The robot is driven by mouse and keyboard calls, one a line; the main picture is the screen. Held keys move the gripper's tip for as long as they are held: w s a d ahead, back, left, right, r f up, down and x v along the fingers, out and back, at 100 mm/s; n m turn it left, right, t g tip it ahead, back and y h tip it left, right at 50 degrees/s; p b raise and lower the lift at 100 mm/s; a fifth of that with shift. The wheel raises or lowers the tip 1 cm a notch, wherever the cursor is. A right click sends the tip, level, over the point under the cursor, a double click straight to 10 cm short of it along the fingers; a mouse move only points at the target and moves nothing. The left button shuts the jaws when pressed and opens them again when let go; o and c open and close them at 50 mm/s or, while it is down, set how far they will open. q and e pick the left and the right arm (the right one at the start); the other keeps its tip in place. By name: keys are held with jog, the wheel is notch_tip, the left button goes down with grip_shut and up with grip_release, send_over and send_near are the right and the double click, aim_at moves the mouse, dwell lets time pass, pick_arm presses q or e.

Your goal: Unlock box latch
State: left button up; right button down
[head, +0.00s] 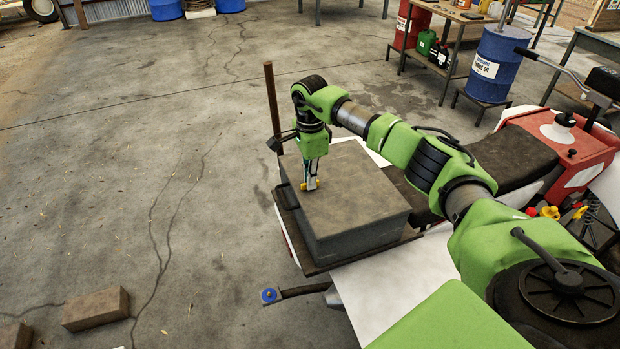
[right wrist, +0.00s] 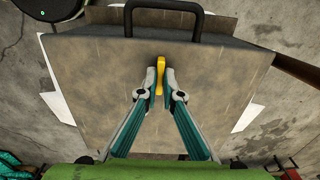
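A grey-brown box (head: 360,225) with a flat lid stands on the rear rack of a red vehicle. A small yellow latch (head: 316,183) sits at the lid, towards its left edge; in the right wrist view the latch (right wrist: 160,64) is a narrow upright bar. My right gripper (head: 308,182) points down at the lid. Its fingertips (right wrist: 159,82) are drawn close together, one on each side of the latch, and appear to touch it; they hide part of its sides. My left gripper is not in view.
A black handle (right wrist: 152,10) stands out from the box's edge beyond the latch. A thin brown post (head: 272,100) rises beside the box. The red vehicle (head: 575,150) with its dark seat is at the right. Bricks (head: 96,308) lie on the open concrete floor at the left.

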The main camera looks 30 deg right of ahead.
dwell(0.4)
jog(key=m+b, duration=0.1)
jog(key=m, duration=0.3)
jog(key=shift+m, duration=0.3)
jog(key=m, duration=0.4)
jog(key=shift+m, duration=0.3)
jog(key=m, duration=0.4)
jog(key=shift+m, duration=2.4)
jog(key=c, duration=2.2)
grip_release()
jog(key=shift+r, duration=0.15)
